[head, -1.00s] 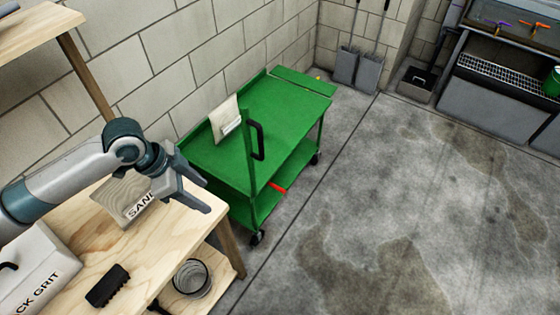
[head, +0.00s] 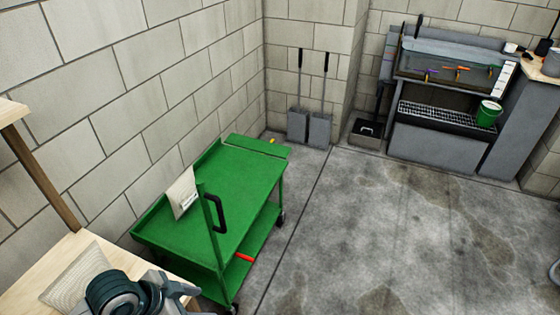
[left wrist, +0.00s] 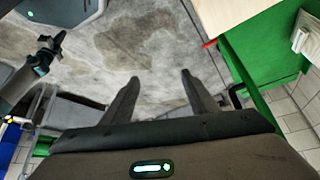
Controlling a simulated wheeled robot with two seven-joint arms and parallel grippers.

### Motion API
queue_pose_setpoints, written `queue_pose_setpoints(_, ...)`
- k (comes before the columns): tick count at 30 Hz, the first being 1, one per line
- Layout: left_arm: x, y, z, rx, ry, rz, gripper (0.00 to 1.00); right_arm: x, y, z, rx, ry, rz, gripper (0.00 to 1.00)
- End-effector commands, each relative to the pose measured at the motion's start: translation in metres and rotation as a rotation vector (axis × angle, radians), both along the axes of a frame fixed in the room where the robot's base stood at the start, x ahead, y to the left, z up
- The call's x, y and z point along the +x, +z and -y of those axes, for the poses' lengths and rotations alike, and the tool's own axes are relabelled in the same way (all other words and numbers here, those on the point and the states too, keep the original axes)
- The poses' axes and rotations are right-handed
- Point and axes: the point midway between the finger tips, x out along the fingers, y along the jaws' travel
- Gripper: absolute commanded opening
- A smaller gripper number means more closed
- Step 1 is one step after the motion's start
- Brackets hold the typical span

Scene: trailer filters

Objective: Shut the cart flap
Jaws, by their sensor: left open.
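The green cart (head: 250,180) stands against the block wall in the head view. A narrow green panel with a black handle (head: 219,212) rises from its near right side, seen almost edge-on; I take it as the flap, standing upright. A separate green strip (head: 258,147) lies at the cart's far end. The left wrist view shows the cart (left wrist: 262,55) at right, with the black handle (left wrist: 237,92) beside my left gripper. My left gripper (left wrist: 160,76) is open and empty, apart from the cart. My right gripper (left wrist: 50,45) is small at upper left; its jaws are unclear.
A white packet (head: 183,195) leans on the cart top. A red piece (head: 244,257) shows at the lower shelf. The wooden bench (head: 130,262), with a grey bag (head: 80,275), is at near left. Shovels (head: 320,128) stand at the back wall. The concrete floor right of the cart is clear.

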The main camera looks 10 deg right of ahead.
Motion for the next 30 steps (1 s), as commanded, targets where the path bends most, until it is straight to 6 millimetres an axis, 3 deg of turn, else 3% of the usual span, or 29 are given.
queue_pose_setpoints(3,-0.02,-0.013,0.007,-0.031,0.112,-0.01,0.53,0.0,0.0,0.0,0.0,0.0,0.0,0.0)
queue_pose_setpoints(8,-0.044,-0.028,-0.002,-0.041,0.292,-0.029,0.53,0.0,0.0,0.0,0.001,0.0,0.0,0.0)
queue_pose_setpoints(23,-0.117,-0.083,-0.065,0.055,0.73,-0.133,0.53,0.0,0.0,-0.004,0.003,-0.001,-0.001,0.0)
queue_pose_setpoints(30,-0.149,-0.143,-0.094,0.137,0.878,-0.194,0.53,0.0,0.0,-0.003,0.003,-0.001,0.0,0.0)
